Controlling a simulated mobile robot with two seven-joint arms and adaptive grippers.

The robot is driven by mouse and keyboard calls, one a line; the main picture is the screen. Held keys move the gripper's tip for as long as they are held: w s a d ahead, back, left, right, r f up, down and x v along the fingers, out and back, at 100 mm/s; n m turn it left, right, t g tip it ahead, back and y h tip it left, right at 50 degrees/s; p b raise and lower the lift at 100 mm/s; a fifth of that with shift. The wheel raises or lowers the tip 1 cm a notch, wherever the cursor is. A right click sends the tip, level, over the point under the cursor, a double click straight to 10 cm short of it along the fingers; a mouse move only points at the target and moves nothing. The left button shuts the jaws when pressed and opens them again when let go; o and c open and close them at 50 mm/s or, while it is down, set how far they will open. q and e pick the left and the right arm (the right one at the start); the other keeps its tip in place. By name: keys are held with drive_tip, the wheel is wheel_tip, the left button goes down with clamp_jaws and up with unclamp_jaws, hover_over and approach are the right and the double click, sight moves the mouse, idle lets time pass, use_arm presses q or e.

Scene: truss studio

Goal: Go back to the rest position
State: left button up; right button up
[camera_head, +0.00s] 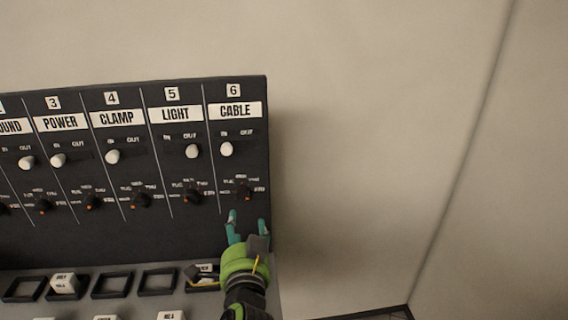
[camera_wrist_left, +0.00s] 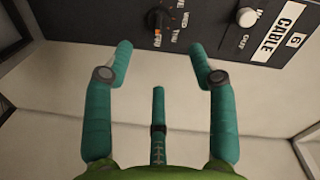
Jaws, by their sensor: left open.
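My left gripper (camera_head: 248,226) is open and empty in the head view, in front of the panel's lower right corner, just below the CABLE knob (camera_head: 246,193). In the left wrist view, the teal fingers of the left gripper (camera_wrist_left: 161,58) stand apart with nothing between them. The black CABLE knob with an orange mark (camera_wrist_left: 158,22) shows beyond them, not gripped. The dark upright panel (camera_head: 120,232) has numbered columns, each with a white slider and a rotary knob. My right gripper is in neither view.
The white CABLE slider (camera_head: 227,149) is at the left, IN side; the LIGHT slider (camera_head: 193,151) is at the right, OUT side. Below the panel, a grey ledge holds black square frames (camera_head: 158,282) and a white labelled block (camera_head: 64,284). Right of the panel is bare wall (camera_head: 370,180).

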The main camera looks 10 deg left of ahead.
use_arm(q)
drive_tip(key=s+a+f+n+g+h, duration=0.3)
drive_tip(key=s+f+g, duration=0.45)
drive_tip(key=f, duration=0.75)
drive_tip(key=s+a+f+n+g+h, duration=0.1)
drive_tip(key=s+f+n+g, duration=0.3)
drive_tip(key=s, duration=0.6)
drive_tip(key=s+f+m+g+h, duration=0.1)
drive_tip(key=s+f, duration=0.4)
drive_tip(key=s, duration=0.4)
drive_tip(key=s+f+g+b, duration=0.25)
drive_tip(key=f+b, duration=0.45)
drive_tip(key=f, duration=2.3)
drive_tip(key=s+a+f+b, duration=0.3)
drive_tip(key=s+f+b, duration=0.1)
drive_tip(key=s+f, duration=1.2)
wheel_tip(320, 180, down, 3)
drive_tip(key=shift+f+g+b, duration=0.1)
drive_tip(key=shift+g+b, duration=0.2)
drive_tip(key=shift+b, duration=0.1)
